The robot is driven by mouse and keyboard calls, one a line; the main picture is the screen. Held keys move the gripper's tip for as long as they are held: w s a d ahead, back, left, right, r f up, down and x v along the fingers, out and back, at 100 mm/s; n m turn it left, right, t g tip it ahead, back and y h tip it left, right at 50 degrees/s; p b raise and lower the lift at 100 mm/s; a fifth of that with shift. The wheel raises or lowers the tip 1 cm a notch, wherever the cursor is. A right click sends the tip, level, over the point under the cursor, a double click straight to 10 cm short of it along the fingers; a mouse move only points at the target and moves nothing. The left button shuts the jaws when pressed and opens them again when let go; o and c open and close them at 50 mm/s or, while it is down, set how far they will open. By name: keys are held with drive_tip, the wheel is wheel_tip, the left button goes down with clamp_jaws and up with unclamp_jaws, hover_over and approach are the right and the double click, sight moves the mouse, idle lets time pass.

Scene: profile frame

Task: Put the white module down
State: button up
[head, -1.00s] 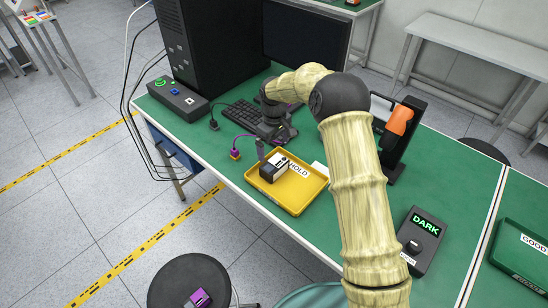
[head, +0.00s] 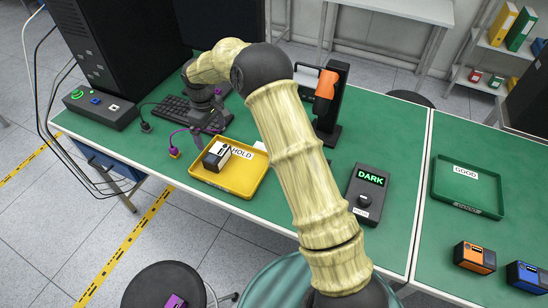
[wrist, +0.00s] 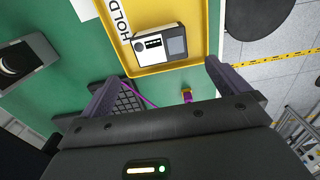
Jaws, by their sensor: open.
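The white module (head: 217,155), a small box with a white face and black sides, sits in the yellow tray (head: 238,186) marked HOLD. In the wrist view the module (wrist: 158,46) lies inside the tray near its wall, with its dark display and grey panel showing. My gripper (head: 207,132) is above the tray's far left edge, beside the module. In the wrist view its two fingers (wrist: 160,80) are wide apart with nothing between them, and the module lies beyond their tips, not touched.
A box with a DARK display (head: 367,190) stands right of my arm. A green GOOD tray (head: 468,186) lies on the right table, with an orange module (head: 474,257) and a blue module (head: 527,277) in front. A black stand with an orange tool (head: 326,92) stands behind.

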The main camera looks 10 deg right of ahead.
drive_tip(key=s+d+r+m+t, duration=0.1)
drive_tip(key=s+d+r+m, duration=0.1)
drive_tip(key=s+d, duration=0.4)
drive_tip(key=s+d+r+m, duration=0.3)
drive_tip(key=s+d+m, duration=0.2)
drive_tip(key=s, duration=0.8)
drive_tip(key=s+d+r+m+t, duration=0.1)
drive_tip(key=s+d+r+m, duration=0.2)
drive_tip(key=s+d, duration=0.5)
drive_tip(key=shift+s+d+t, duration=0.15)
drive_tip(key=shift+s+t, duration=0.15)
drive_tip(key=shift+s, duration=0.4)
drive_tip(key=shift+r, duration=0.1)
